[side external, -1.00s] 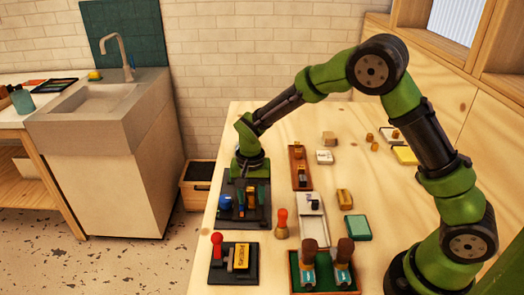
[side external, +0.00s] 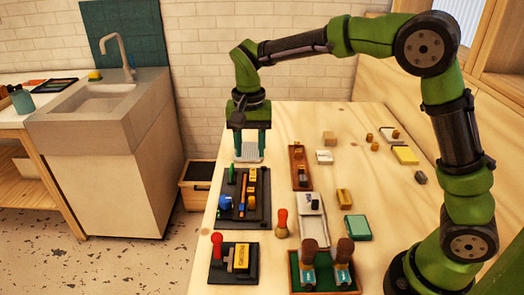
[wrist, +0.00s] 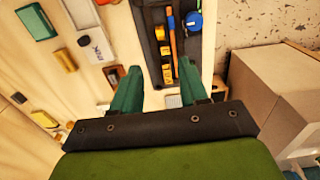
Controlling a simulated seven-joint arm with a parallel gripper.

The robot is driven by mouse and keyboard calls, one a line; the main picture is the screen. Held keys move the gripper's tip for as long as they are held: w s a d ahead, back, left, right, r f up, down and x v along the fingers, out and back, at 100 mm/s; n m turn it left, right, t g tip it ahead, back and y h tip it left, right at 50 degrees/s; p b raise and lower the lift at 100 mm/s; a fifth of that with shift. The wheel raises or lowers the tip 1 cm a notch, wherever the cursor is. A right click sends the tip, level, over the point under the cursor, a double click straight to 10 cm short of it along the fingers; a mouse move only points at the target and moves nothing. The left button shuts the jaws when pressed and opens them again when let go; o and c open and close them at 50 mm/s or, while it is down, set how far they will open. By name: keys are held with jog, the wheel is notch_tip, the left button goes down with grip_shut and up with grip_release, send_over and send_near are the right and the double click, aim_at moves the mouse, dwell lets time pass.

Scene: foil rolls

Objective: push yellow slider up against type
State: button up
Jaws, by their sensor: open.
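A dark tray (side external: 232,214) lies at the table's left side. It holds yellow pieces (side external: 251,178), an orange bar (side external: 241,198), a blue round part (side external: 224,202) and a green part (side external: 231,173). I cannot tell for sure which piece is the yellow slider or which is the type. In the wrist view the tray shows its orange bar (wrist: 172,35), a yellow piece (wrist: 166,73) and the blue part (wrist: 193,20). My gripper (side external: 250,156) is open and raised beyond the tray's far end, with nothing between its fingers. Its fingertips also show in the wrist view (wrist: 160,70).
A pale ribbed plate (side external: 249,152) lies behind the tray. A brown narrow tray (side external: 298,155) and a white tray (side external: 310,228) stand to the right. Nearer are a black base with a red knob (side external: 217,239), a red-topped peg (side external: 282,222) and a green tray (side external: 325,282).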

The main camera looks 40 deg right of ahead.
jog(key=shift+r, duration=0.75)
